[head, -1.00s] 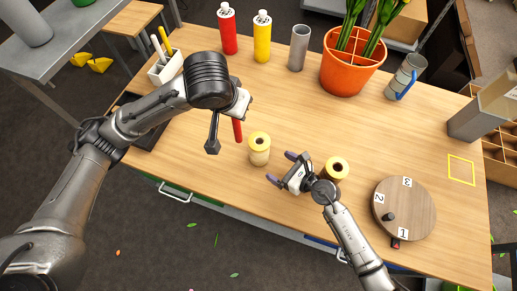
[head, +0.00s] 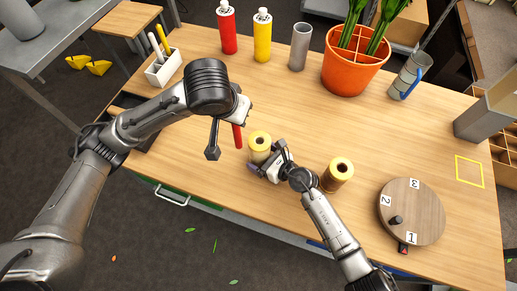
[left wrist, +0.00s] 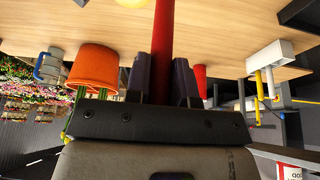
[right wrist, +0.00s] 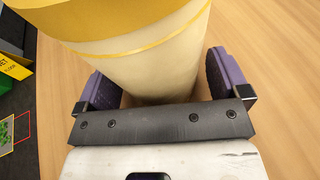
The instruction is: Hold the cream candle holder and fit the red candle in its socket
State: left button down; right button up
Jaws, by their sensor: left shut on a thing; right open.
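The cream candle holder (head: 259,148) stands upright on the table, with a dark socket hole in its yellow top. My right gripper (head: 266,170) is open at the holder's near side. In the right wrist view the cream candle holder (right wrist: 145,65) stands between the two purple fingers (right wrist: 160,85), with a gap visible at the right finger. My left gripper (left wrist: 162,80) is shut on the red candle (left wrist: 163,40). The red candle (head: 237,136) points down, to the left of the holder and apart from it. The left fingertips are hidden in the head view.
A second yellow-topped holder (head: 338,174) stands to the right of my right gripper. A round numbered turntable (head: 412,212) is at the right front. An orange pot (head: 352,72), a grey cylinder (head: 300,46) and red and yellow bottles (head: 262,36) stand at the back.

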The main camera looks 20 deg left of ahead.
jog(key=shift+c, duration=0.4)
jog(key=c, duration=0.7)
dwell(0.6)
